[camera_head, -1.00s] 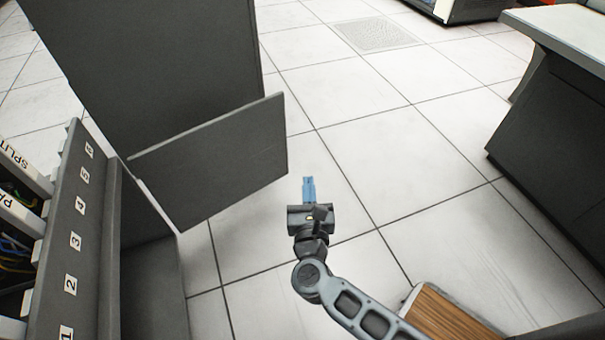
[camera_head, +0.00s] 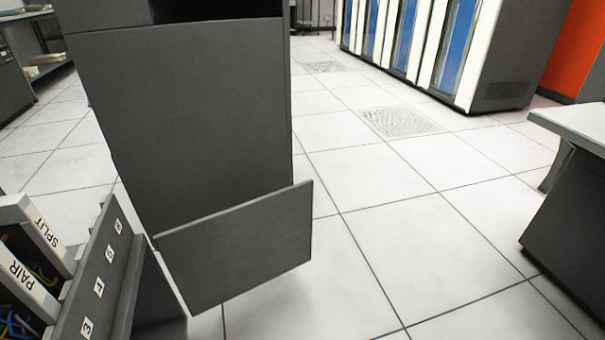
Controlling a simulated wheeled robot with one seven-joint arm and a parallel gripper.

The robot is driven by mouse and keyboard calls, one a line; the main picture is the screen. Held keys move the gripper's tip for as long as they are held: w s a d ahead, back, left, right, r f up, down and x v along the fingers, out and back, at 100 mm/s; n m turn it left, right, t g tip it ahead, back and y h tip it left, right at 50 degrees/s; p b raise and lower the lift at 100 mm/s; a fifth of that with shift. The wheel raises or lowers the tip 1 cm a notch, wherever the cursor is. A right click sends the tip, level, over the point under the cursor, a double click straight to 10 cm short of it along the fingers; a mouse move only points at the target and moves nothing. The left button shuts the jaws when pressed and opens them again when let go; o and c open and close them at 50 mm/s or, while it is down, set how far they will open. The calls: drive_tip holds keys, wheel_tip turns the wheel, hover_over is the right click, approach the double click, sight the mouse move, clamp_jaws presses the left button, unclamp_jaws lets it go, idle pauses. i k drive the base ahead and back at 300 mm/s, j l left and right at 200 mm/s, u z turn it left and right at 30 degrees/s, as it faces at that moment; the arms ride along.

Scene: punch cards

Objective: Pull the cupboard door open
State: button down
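The cupboard door (camera_head: 240,255) is a flat dark grey panel in the lower left-centre of the head view. It stands out to the right, at an angle, from the far end of the low grey cupboard (camera_head: 160,305) at the lower left. Its left edge is by the cupboard, and its right edge is free above the floor. Only a little of the cupboard's front shows at the bottom edge. No handle shows on the visible face of the door. My gripper is not in view.
A tall dark grey cabinet (camera_head: 190,110) stands just behind the door. Numbered labels and PAIR and SPLIT boxes (camera_head: 40,240) are at the lower left. A white-topped desk (camera_head: 575,125) is at the right. Pale tiled floor (camera_head: 390,220) between is clear.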

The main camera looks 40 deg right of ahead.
sight(213, 260)
drive_tip(key=i+z, duration=0.2)
drive_tip(key=i, duration=0.55)
drive_tip(key=i+j+z, duration=0.15)
drive_tip(key=i, duration=0.6)
drive_tip(key=j, duration=0.1)
